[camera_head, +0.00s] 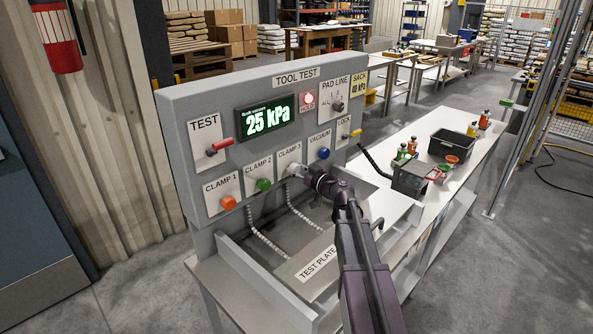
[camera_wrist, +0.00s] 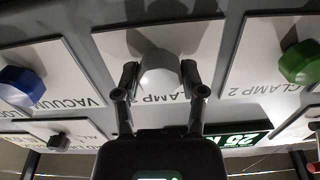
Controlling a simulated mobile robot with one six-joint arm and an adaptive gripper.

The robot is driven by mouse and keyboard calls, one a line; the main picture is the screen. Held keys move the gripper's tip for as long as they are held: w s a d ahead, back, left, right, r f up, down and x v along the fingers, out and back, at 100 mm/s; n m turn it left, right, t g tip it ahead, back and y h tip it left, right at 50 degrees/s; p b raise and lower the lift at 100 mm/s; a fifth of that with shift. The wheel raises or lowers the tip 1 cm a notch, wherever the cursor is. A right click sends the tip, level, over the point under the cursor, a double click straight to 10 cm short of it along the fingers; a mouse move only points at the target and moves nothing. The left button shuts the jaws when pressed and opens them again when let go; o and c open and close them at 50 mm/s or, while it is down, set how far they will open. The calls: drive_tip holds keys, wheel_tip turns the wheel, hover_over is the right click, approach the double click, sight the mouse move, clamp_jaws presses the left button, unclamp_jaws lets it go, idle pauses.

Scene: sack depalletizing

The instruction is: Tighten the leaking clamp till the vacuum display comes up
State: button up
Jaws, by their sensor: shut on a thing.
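The tool test panel (camera_head: 290,72) stands in the head view. Its display (camera_head: 266,119) reads 25 kPa in green. The Clamp 1 knob (camera_head: 228,203) is orange and the Clamp 2 knob (camera_head: 263,185) is green. My gripper (camera_head: 303,174) is at the pale Clamp 3 knob (camera_head: 292,168). In the upside-down wrist view, my gripper (camera_wrist: 159,82) has one finger on each side of the pale Clamp 3 knob (camera_wrist: 159,70) and is shut on it. The fingers partly cover the Clamp 3 label. The display (camera_wrist: 238,139) is partly hidden there.
The blue Vacuum knob (camera_head: 324,153) sits right of Clamp 3. A red-handled Test lever (camera_head: 222,144), a lit red lamp (camera_head: 308,97) and a Pad Line selector (camera_head: 338,106) are above. The test plate (camera_head: 317,264) lies below. A black bin (camera_head: 452,146) stands on the bench.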

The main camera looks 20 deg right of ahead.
drive_tip(key=shift+m, duration=0.3)
drive_tip(key=m, duration=0.4)
drive_tip(key=shift+m, duration=2)
drive_tip(key=o, duration=1.2)
drive_tip(key=shift+c, duration=0.2)
drive_tip(key=v, duration=1.2)
